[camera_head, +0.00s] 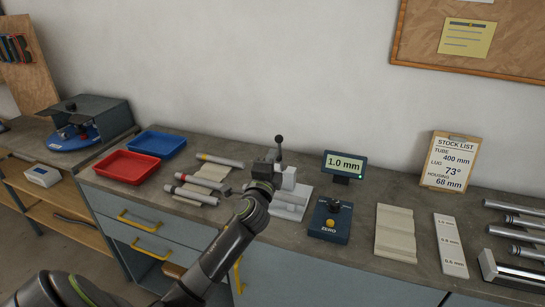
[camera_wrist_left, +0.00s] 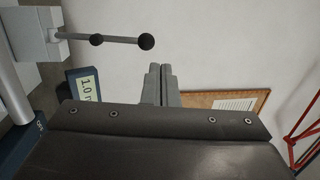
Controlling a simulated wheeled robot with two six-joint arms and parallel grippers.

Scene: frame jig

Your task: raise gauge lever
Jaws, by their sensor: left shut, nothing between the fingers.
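The gauge lever (camera_head: 279,149) is a thin dark rod with a black ball at its tip, standing upright above the grey gauge block (camera_head: 289,179). In the left wrist view the lever (camera_wrist_left: 121,40) runs sideways from the block (camera_wrist_left: 33,38), with one black ball along it and another at its end. My left gripper (camera_head: 269,160) is beside the lever in the head view and hides part of the gauge. Its fingers (camera_wrist_left: 160,84) are closed together and empty, apart from the lever in the wrist view. My right gripper is out of view.
A display (camera_head: 344,165) reads 1.0 mm behind a blue ZERO box (camera_head: 329,222). Grey tubes (camera_head: 193,189) lie left of the gauge. Red (camera_head: 128,167) and blue (camera_head: 156,144) trays are farther left. A beige grooved block (camera_head: 396,233) and white strip (camera_head: 450,246) lie right.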

